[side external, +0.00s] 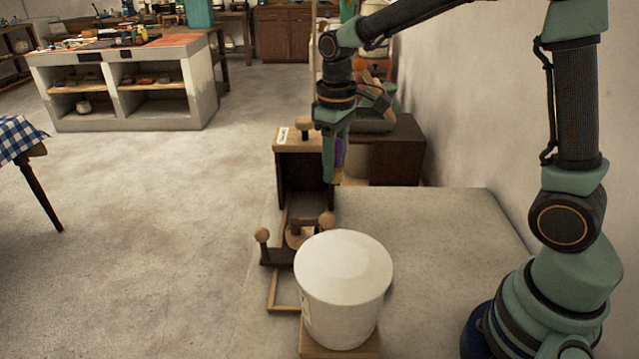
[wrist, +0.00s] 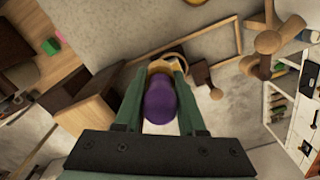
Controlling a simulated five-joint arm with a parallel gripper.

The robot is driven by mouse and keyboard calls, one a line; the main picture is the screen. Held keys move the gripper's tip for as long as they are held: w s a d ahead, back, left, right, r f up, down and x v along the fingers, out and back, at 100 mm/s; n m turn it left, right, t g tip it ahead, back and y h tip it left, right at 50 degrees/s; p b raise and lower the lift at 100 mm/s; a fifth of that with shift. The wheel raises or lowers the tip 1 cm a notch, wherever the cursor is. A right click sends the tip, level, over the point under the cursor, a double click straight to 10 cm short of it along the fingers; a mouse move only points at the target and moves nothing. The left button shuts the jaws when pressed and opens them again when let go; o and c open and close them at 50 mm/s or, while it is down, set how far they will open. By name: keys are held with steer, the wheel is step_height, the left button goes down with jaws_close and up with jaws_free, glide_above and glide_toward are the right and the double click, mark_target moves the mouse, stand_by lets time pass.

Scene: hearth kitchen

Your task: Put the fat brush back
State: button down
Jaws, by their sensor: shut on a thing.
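My gripper (side external: 337,168) hangs down and is shut on the fat brush (side external: 341,150), a thick purple piece with a yellowish lower end. In the wrist view the purple brush (wrist: 160,101) sits between the two green fingers, seen from above. The gripper is just right of a dark wooden box (side external: 298,160) with a light top, a small label and a wooden knob. Below and in front of the box is a low wooden stand (side external: 278,256) with round knobs. Part of a tan ring (wrist: 167,63) shows beyond the brush; whether the brush touches it I cannot tell.
A large white bucket (side external: 343,290) stands upright in front of the wooden stand. A dark low cabinet (side external: 398,150) is behind the gripper, and a wall is at the right. The grey worktop (side external: 440,260) right of the bucket is clear.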

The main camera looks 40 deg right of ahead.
steer(key=s+d+r+n, duration=0.3)
steer(key=r, duration=0.1)
steer(key=f, duration=2)
steer(key=shift+s+f, duration=0.15)
steer(key=shift+s, duration=0.1)
steer(key=shift+f, duration=0.2)
steer(key=c, duration=0.5)
jaws_free()
steer(key=shift+r, duration=0.1)
